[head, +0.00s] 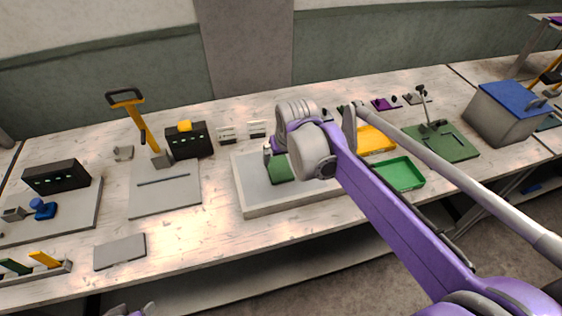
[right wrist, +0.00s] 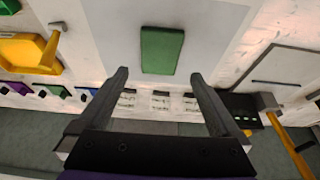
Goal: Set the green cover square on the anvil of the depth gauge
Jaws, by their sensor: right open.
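The green cover (head: 280,168) looks like a flat green rectangle lying in the shallow pale tray (head: 243,196) at mid-table. It also shows in the right wrist view (right wrist: 162,50), just beyond the fingertips. My right gripper (head: 268,151) is over the tray beside the cover; in its wrist view the fingers (right wrist: 160,76) are wide apart with nothing between them. The depth gauge seems to be the dark upright stand (head: 432,124) on a green base at the right; its anvil is too small to make out. Only a small part of my left gripper (head: 140,310) shows at the bottom edge.
A green tray (head: 402,174) and a yellow tray (head: 375,139) stand between the pale tray and the green base. A grey bin with a blue lid (head: 508,104) is at far right. A yellow-handled tool (head: 137,118) stands upright at left. A grey plate (head: 119,251) lies front left.

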